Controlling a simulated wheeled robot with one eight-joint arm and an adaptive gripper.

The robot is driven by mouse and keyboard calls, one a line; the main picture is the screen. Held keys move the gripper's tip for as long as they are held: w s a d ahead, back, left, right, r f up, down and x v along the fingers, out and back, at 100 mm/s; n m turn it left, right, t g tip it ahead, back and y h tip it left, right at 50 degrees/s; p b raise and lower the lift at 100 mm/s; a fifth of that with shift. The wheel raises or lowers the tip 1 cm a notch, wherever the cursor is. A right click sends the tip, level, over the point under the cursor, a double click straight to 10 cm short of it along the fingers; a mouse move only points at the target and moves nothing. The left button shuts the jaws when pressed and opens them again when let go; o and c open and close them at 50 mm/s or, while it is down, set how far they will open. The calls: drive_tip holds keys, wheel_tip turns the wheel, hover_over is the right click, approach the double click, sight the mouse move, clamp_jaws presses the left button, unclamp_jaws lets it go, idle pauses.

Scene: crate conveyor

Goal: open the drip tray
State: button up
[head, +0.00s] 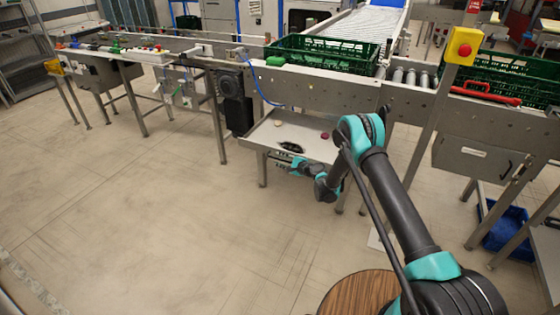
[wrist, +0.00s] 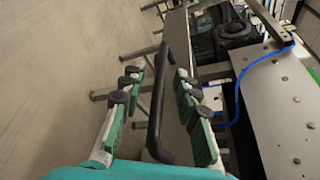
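The drip tray (head: 262,136) is a shallow grey metal tray below the conveyor, standing out in front of its frame. A small pale piece (head: 278,123) and a dark red piece (head: 325,135) lie on it. Its black bar handle (wrist: 157,105) runs lengthwise through the middle of the wrist view. My gripper (wrist: 158,88) is open, with a green-padded finger on each side of the handle. Gaps show between handle and fingers in that picture; depth is hard to judge. In the head view my gripper (head: 298,163) is small at the tray's front, partly hidden by my arm.
A green crate (head: 325,55) stands on the conveyor above the tray. A yellow box with a red button (head: 464,49) is on a post at right. A blue bin (head: 505,232) is low at right. A blue cable (wrist: 240,90) hangs near the tray. The floor at left is clear.

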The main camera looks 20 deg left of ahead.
drive_tip(key=v, duration=0.7)
drive_tip(key=shift+d, duration=0.2)
idle(0.4)
